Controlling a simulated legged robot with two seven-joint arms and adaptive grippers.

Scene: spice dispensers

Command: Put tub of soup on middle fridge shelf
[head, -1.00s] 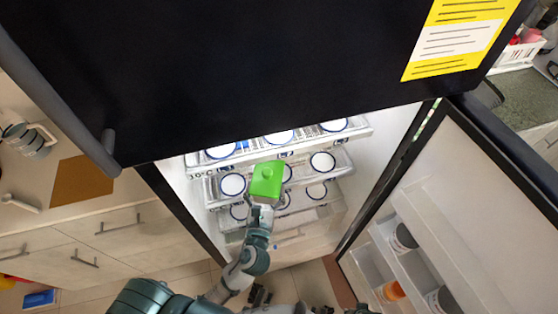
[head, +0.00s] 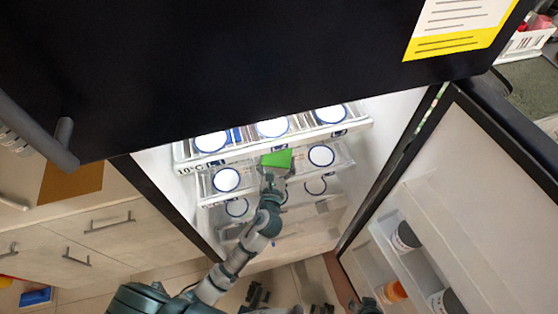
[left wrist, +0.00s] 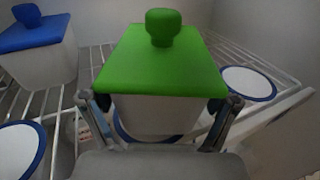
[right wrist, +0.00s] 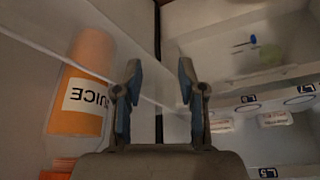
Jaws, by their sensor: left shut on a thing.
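The white tub of soup with a green lid and knob (left wrist: 160,65) is upright between the fingers of my left gripper (left wrist: 158,108), which is shut on it. In the head view the green lid (head: 276,159) is inside the open fridge, just under the top visible shelf edge (head: 285,142); that edge partly hides it. It is level with the middle visible shelf (head: 210,198), between two round white-and-blue lids. I cannot tell whether it touches the shelf. My right gripper (right wrist: 158,98) is open and empty near the fridge door's inside.
A blue-lidded tub (left wrist: 32,40) stands on the wire shelf to the left; a round lid (left wrist: 249,83) is close on the right. The open fridge door (head: 480,180) is at right, with an orange juice container (right wrist: 82,85). The dark upper door (head: 230,70) overhangs the shelves.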

